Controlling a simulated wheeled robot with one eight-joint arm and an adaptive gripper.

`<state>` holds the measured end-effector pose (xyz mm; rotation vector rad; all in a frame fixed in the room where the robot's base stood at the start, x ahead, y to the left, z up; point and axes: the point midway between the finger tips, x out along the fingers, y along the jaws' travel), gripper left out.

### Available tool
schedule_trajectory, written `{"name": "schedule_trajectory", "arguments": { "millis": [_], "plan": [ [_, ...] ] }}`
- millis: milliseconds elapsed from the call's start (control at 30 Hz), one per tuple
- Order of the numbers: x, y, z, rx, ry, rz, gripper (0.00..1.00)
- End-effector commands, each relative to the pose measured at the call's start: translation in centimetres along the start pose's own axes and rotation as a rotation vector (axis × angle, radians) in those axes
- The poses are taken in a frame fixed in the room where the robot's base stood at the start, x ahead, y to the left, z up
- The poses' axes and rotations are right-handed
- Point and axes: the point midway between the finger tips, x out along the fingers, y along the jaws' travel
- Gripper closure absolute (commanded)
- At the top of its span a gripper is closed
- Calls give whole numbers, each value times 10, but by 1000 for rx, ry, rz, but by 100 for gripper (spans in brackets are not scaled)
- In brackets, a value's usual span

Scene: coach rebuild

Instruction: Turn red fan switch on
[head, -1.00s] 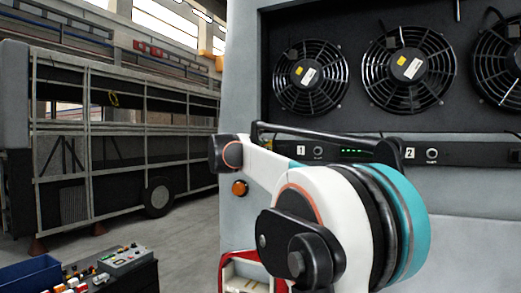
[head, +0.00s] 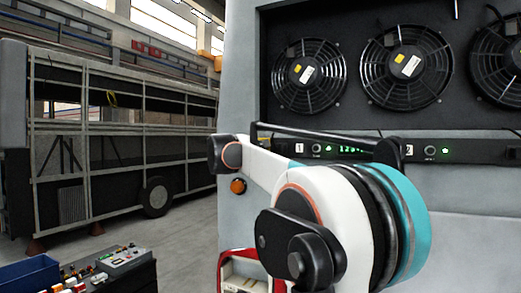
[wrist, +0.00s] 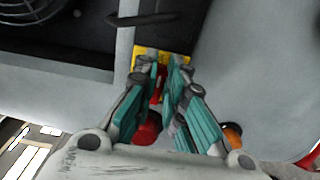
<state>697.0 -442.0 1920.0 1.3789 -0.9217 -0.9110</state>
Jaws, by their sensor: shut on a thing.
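In the wrist view a red switch handle (wrist: 159,88) stands in front of a yellow plate (wrist: 183,58) on the grey cabinet. My gripper (wrist: 164,70) has its teal fingers on both sides of the handle, closed on it. The fingers cover part of the handle. A rounded red part (wrist: 148,128) shows lower, between the finger bases. In the head view my arm hides the switch and the gripper's fingertips. Black fans (head: 309,76) sit in the cabinet's dark recess. Below them the panel (head: 350,149) shows lit green digits and a green light beside the label 2.
An orange round lamp (head: 238,186) is on the cabinet's left side. A control box (head: 122,256) and a blue bin (head: 30,274) stand at the lower left. A stripped coach body (head: 120,140) stands behind across open floor.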

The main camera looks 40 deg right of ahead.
Motion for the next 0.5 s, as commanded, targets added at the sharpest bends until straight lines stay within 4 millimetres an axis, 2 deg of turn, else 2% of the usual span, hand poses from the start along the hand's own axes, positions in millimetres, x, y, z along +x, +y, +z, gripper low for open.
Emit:
{"name": "schedule_trajectory", "arguments": {
  "millis": [367,400,467,500],
  "plan": [
    [0,-2,0,6,-1,-2,100],
    [0,-2,0,6,-1,-2,85],
    [0,-2,0,6,-1,-2,71],
    [0,-2,0,6,-1,-2,69]
  ]
}}
